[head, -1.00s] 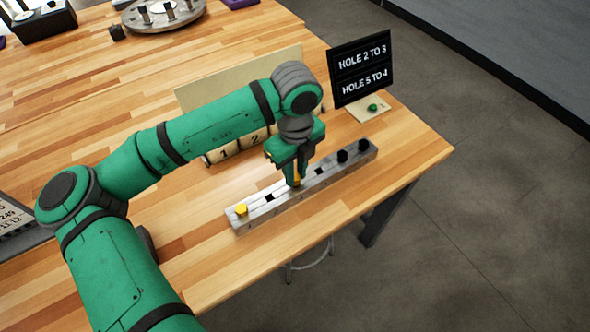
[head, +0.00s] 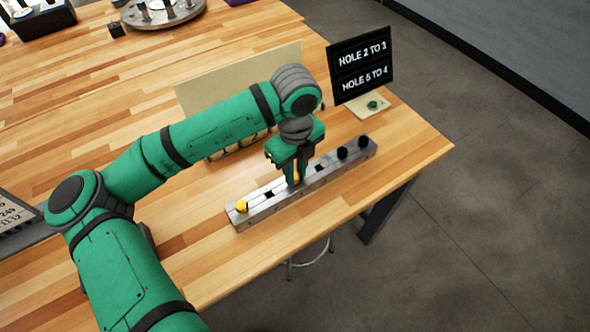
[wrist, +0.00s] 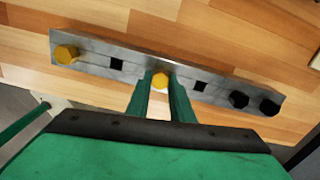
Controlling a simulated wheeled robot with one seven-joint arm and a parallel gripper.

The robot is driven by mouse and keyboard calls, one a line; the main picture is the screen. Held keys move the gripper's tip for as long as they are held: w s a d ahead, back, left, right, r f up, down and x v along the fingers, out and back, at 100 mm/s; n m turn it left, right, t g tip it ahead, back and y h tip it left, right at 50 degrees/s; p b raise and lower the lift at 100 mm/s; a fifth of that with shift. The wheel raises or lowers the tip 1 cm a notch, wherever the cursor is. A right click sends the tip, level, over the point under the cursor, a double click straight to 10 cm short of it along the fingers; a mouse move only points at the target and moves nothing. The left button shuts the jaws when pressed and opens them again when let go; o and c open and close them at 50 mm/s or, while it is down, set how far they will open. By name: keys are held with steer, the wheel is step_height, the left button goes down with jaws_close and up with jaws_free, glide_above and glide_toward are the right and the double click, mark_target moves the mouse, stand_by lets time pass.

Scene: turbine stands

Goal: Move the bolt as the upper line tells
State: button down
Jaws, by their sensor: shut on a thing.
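A grey bar (head: 259,215) with a row of square holes lies on the wooden table. My gripper (head: 297,180) points down at the bar's middle, shut on a yellow bolt, whose head shows between the fingers in the wrist view (wrist: 160,80). The bolt is in line with the row; I cannot tell how deep it sits. An empty hole shows on each side of it, left (wrist: 116,65) and right (wrist: 200,86). Another yellow bolt (head: 241,206) stands at the left end. Two black bolts (head: 342,152) (head: 363,142) stand at the right end.
A black sign (head: 361,66) reads "HOLE 2 TO 3" above "HOLE 5 TO 4". A small plate with a green button (head: 374,105) lies below it. A beige panel (head: 215,96) stands behind my arm. The table's front edge is close to the bar.

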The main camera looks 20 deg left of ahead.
steer(key=shift+f, duration=0.25)
steer(key=shift+f, duration=0.15)
steer(key=c, duration=1.5)
jaws_free()
steer(key=shift+o, duration=0.8)
steer(key=shift+r, duration=0.2)
steer(key=shift+r, duration=3.45)
